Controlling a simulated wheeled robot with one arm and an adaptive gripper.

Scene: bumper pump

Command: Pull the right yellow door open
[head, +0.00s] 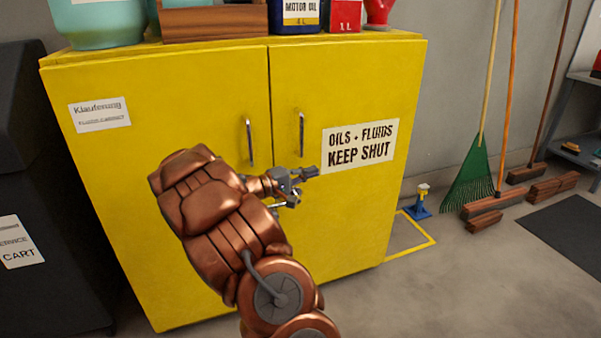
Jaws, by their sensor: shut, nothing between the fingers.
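The yellow cabinet has two doors, both closed. The right yellow door (335,215) carries a white sign reading "OILS + FLUIDS KEEP SHUT" (359,146). Its upright metal handle (301,134) is near the middle seam. The left door (175,130) has its own handle (249,142) and a small label. My gripper (307,182) is in front of the right door, below its handle and left of the sign's lower corner in the picture. It looks shut and holds nothing. I cannot tell how far it is from the door surface. My copper-coloured arm hides part of the left door.
A blue pump-like object (420,202) stands on the floor right of the cabinet, by a yellow-outlined floor patch (413,236). A green rake (470,175) and brooms lean on the wall. A dark cart (40,200) stands close at left. Containers and a wooden box (213,22) sit on top.

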